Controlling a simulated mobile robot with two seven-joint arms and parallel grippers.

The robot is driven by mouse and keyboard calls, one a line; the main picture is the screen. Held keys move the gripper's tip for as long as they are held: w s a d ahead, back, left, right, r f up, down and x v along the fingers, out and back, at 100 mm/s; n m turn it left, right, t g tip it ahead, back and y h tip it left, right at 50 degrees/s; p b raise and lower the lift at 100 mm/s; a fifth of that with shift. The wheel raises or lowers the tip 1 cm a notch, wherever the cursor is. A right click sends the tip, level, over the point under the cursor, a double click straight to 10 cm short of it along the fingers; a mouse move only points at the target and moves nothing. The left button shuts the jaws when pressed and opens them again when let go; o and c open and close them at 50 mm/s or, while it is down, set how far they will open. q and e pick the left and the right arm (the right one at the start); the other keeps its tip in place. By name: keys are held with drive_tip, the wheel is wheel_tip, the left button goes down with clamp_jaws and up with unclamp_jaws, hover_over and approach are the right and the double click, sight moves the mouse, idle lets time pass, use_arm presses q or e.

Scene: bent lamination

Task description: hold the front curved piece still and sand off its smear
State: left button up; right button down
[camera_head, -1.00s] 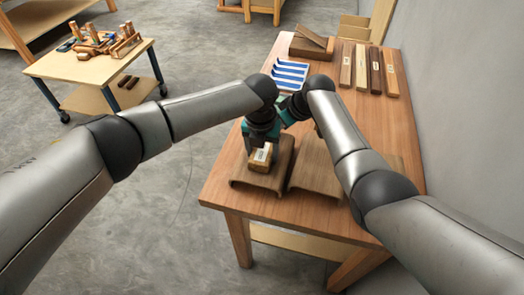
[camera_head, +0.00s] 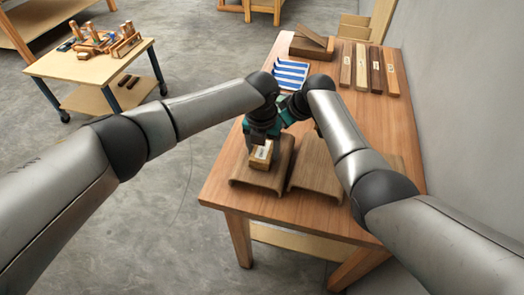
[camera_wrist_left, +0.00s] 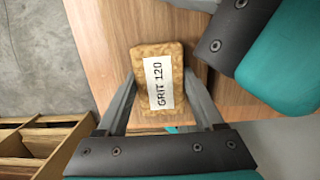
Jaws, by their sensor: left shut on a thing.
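My left gripper (camera_head: 261,145) is shut on a sanding block (camera_head: 261,156), tan with a white label. In the left wrist view the block (camera_wrist_left: 158,82) reads GRIT 120 and sits between both fingers. The block is over the top of the left brown curved piece (camera_head: 270,178); whether it touches is hard to tell. A second curved piece (camera_head: 314,168) stands just to its right, partly behind my right arm. My right gripper (camera_head: 289,113) is close beside the left one; its dark and teal body shows in the wrist view (camera_wrist_left: 245,45), fingers hidden. No smear is visible.
On the wooden table (camera_head: 222,181), a blue-and-white striped cloth (camera_head: 291,73), a wooden wedge-like piece (camera_head: 312,44) and several wood strips (camera_head: 361,68) lie toward the back. A wall (camera_head: 460,110) bounds the right. A tool cart (camera_head: 90,70) stands at left.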

use_arm(q)
drive_tip(key=shift+w, duration=0.3)
use_arm(e)
drive_tip(key=shift+s+f, duration=0.1)
drive_tip(key=shift+f, duration=0.05)
use_arm(q)
drive_tip(key=shift+s+a, duration=0.15)
drive_tip(key=shift+s, duration=0.75)
drive_tip(key=shift+w+d+f, duration=0.1)
drive_tip(key=shift+w+d, duration=0.1)
drive_tip(key=shift+w, duration=0.7)
drive_tip(key=shift+s+a+r, duration=0.1)
drive_tip(key=shift+s+r, duration=0.4)
drive_tip(key=shift+r, duration=0.7)
drive_tip(key=shift+s+a+r, duration=0.15)
drive_tip(key=shift+s+r, duration=0.3)
drive_tip(key=shift+r, duration=0.75)
drive_tip(key=shift+s+a+r, duration=0.1)
drive_tip(key=shift+s+r, duration=0.4)
drive_tip(key=shift+r, duration=0.7)
drive_tip(key=shift+w, duration=0.1)
use_arm(e)
drive_tip(key=shift+r, duration=0.55)
wheel_tip(320, 180, up, 8)
